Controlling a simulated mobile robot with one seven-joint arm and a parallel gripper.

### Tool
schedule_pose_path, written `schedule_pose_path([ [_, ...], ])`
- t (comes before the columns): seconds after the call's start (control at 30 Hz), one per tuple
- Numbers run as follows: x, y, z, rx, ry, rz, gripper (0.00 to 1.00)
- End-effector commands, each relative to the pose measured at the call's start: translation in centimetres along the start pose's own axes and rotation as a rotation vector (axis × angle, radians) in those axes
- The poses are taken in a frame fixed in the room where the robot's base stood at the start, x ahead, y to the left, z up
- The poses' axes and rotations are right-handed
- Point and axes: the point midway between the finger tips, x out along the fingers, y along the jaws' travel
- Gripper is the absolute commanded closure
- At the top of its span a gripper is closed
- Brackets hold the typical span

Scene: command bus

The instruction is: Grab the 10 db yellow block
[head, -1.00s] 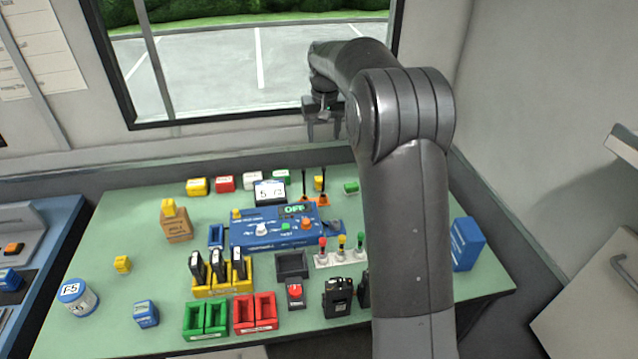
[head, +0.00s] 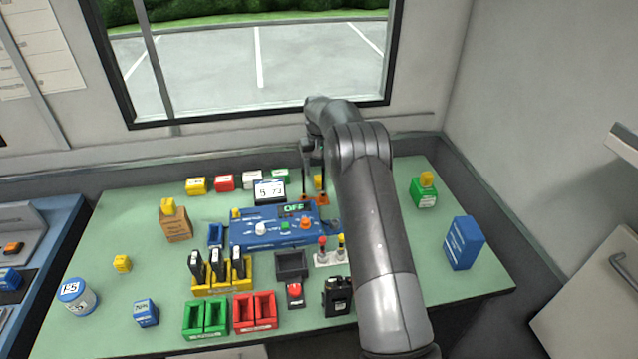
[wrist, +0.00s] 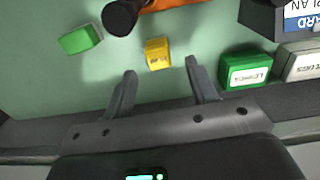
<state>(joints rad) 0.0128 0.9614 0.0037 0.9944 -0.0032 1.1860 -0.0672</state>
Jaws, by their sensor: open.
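A small yellow block (wrist: 157,53) stands on the green table, just beyond and between my open fingertips in the wrist view. Its marking is too small to read. In the head view this yellow block (head: 318,182) shows partly behind my gripper (head: 313,188), which hangs low over the back of the table. In the wrist view my gripper (wrist: 161,69) is open, with nothing held between its fingers.
A green block (wrist: 80,39) lies left of the yellow block in the wrist view, and a dark round knob (wrist: 121,16) is near it. A green labelled box (wrist: 246,69) stands to the right. The blue console (head: 270,232) is in front of my gripper.

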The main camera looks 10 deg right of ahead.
Motion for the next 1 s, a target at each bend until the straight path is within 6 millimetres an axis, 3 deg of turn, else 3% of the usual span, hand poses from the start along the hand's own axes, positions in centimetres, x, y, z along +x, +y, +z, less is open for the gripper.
schedule_pose_path([
  [0.23, 1.7, 0.1, 0.1, 0.0, -0.001, 0.0, 0.47],
  [0.5, 5.5, 0.2, 0.3, 0.0, -0.001, 0.0, 0.47],
  [0.73, 5.7, 0.1, 0.3, 0.0, 0.001, 0.0, 0.47],
  [1.0, 5.6, 0.1, 0.3, 0.0, 0.0, 0.0, 0.69],
])
